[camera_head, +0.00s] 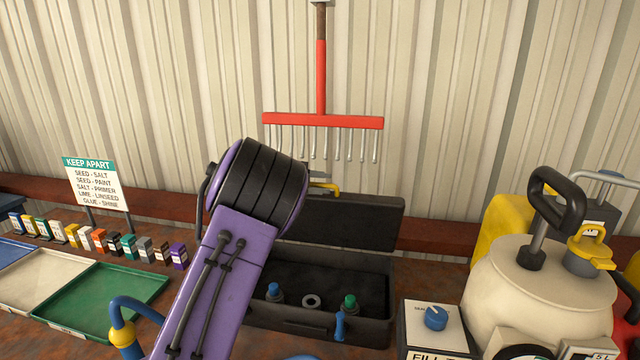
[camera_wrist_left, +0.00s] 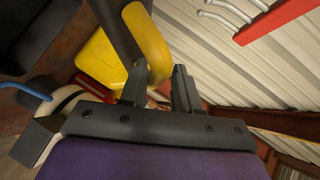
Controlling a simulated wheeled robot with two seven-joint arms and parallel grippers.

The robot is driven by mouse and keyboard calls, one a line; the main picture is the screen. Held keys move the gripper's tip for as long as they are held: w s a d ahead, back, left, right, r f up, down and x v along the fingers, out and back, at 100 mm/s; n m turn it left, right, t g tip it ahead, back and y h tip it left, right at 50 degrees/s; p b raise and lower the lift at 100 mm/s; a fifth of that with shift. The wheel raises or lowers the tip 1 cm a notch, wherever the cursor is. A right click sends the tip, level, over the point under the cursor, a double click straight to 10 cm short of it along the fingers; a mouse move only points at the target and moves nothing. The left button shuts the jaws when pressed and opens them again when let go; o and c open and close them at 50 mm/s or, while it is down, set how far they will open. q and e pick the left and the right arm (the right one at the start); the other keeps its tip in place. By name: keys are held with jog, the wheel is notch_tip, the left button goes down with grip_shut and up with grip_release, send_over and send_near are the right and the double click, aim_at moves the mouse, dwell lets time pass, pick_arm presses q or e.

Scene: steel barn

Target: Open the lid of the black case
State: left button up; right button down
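The black case (camera_head: 320,328) stands on the bench at the centre in the head view. Its lid (camera_head: 350,222) is raised at the back, and the inside is exposed. A yellow handle (camera_head: 328,187) shows at the lid's upper edge, partly behind my left wrist. In the left wrist view the curved yellow handle (camera_wrist_left: 150,45) reaches down to between the fingertips of my left gripper (camera_wrist_left: 160,72). The fingers stand apart, and I cannot tell whether they touch it. My left arm hides the case's left part. My right gripper is not in view.
In the case lie a blue-capped item (camera_head: 273,292), a ring (camera_head: 311,301) and a green-capped item (camera_head: 350,302). A cream tank (camera_head: 520,290) stands right, trays (camera_head: 110,290) and small boxes left. A red rake (camera_head: 322,120) hangs on the wall behind.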

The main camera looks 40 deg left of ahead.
pick_arm(q)
jog(key=shift+s+f, duration=0.15)
jog(key=shift+f, duration=0.15)
jog(key=shift+s+a+b, duration=0.15)
jog(key=shift+s+b, duration=0.1)
jog(key=shift+b, duration=0.15)
jog(key=b+v, duration=0.2)
jog(key=v, duration=0.1)
jog(key=shift+s+a, duration=0.1)
jog(key=shift+a, duration=0.05)
jog(key=b+v, duration=0.1)
jog(key=v, duration=0.5)
jog(key=shift+s+r, duration=0.3)
jog(key=shift+r, duration=0.15)
jog(key=shift+w, duration=0.1)
